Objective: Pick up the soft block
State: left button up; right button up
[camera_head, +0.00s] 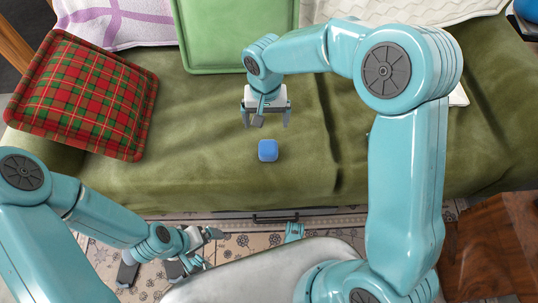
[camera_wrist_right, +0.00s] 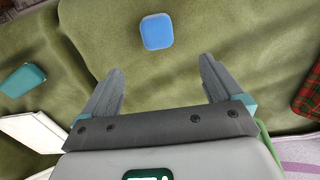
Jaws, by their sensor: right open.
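The soft block is a small blue block with rounded corners (camera_head: 268,150). It lies on the green-covered couch, and it also shows ahead of the fingers in the right wrist view (camera_wrist_right: 157,31). My right gripper (camera_head: 265,122) is open and empty. It hangs over the couch, just beyond the block in the head view, with its fingers apart from the block. My left gripper (camera_head: 204,248) is low at the bottom left, over the patterned floor and away from the block. Its jaw opening is not clear.
A red plaid cushion (camera_head: 85,95) lies at the left of the couch (camera_head: 200,170). A green cushion (camera_head: 210,35) leans at the back, beside a white and purple cloth (camera_head: 120,22). A teal object (camera_wrist_right: 22,80) and a white flat item (camera_wrist_right: 35,138) show in the wrist view. The couch around the block is clear.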

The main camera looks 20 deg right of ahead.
aim_at(268, 146)
jog(key=f+b, duration=0.1)
jog(key=f, duration=0.3)
jog(key=f+b, duration=0.1)
jog(key=f, duration=0.4)
jog(key=shift+s+d, duration=0.15)
jog(key=shift+s, duration=0.05)
jog(key=f, duration=0.1)
jog(key=f+b, duration=0.1)
jog(key=f, duration=0.1)
jog(key=f+b, duration=0.1)
jog(key=shift+s+f, duration=0.2)
jog(key=shift+s, duration=0.05)
jog(key=shift+f+b, duration=0.35)
jog(key=c, duration=1)
